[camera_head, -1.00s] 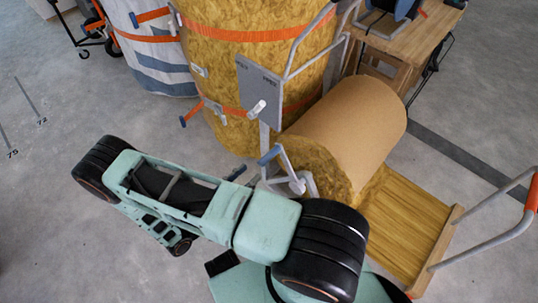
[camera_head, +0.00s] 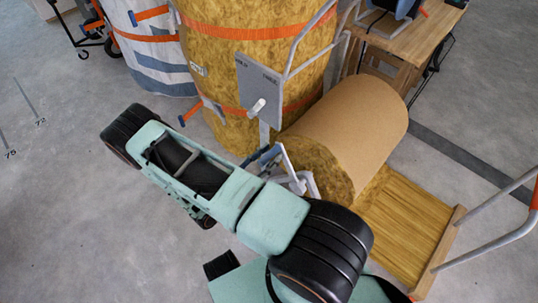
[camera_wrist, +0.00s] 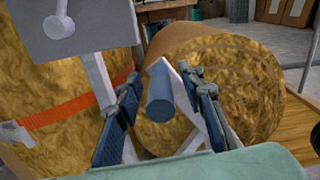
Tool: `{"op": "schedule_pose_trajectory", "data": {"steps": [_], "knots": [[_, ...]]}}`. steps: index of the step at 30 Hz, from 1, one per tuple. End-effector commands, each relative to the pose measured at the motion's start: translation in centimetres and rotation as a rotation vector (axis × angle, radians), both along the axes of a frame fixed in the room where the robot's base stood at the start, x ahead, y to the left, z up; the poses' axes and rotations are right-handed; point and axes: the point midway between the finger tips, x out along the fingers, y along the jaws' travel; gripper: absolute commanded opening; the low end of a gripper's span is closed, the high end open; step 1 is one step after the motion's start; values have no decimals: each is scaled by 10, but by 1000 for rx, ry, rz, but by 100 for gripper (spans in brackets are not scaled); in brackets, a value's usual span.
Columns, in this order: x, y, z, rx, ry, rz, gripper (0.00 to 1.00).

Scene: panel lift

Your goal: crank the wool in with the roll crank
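The roll crank (camera_head: 297,182) is a pale grey arm at the near end of the wool roll (camera_head: 345,125), which has a tan outer skin and yellow wool at its end. In the wrist view the crank's blue cylindrical handle (camera_wrist: 160,90) stands between the two fingers of my gripper (camera_wrist: 162,92). The fingers are open, with visible gaps on both sides of the handle. The wool roll (camera_wrist: 215,75) is just behind. In the head view my gripper is at the crank, mostly hidden by my arm.
A grey plate (camera_head: 258,90) with a white knob stands left of the roll, before a large strapped wool bale (camera_head: 240,60). A wooden table (camera_head: 415,40) is behind. The left floor is clear.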

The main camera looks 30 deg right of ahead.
Motion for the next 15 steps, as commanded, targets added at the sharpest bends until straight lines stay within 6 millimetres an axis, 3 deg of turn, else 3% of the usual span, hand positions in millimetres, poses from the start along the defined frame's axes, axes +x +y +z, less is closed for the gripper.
{"op": "schedule_pose_trajectory", "data": {"steps": [2, 12, 15], "knots": [[0, 0, 0, 0, 0, 0, 36], [0, 0, 0, 0, 0, 0, 0], [0, 0, 0, 1, 0, 0, 0]]}}
